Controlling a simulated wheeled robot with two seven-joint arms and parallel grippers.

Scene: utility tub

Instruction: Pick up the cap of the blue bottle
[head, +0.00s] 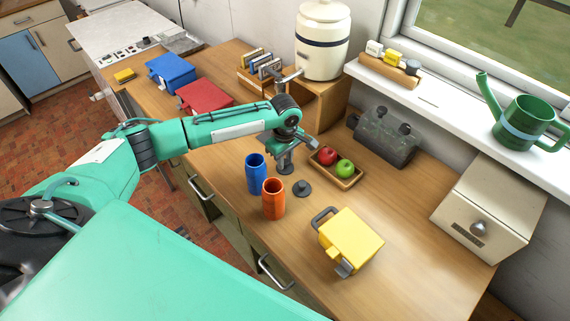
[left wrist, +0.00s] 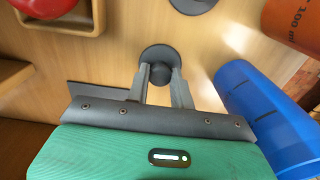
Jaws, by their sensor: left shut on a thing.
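The blue bottle (head: 256,175) stands open-topped on the wooden counter, with the orange bottle (head: 273,200) touching or close beside it. In the left wrist view the blue bottle (left wrist: 265,115) is at the right, the orange bottle (left wrist: 295,25) above it. My left gripper (head: 286,165) points down just behind the blue bottle. In the left wrist view its fingers (left wrist: 160,80) are shut on the knob of a round dark grey cap (left wrist: 155,54). Whether this cap touches the counter is unclear. A second dark cap (head: 302,188) lies on the counter right of the orange bottle. My right gripper is not in view.
A wooden tray (head: 347,182) with a red and a green apple is right of my left gripper. A yellow box (head: 350,241) stands at the front. Red and blue boxes are farther left.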

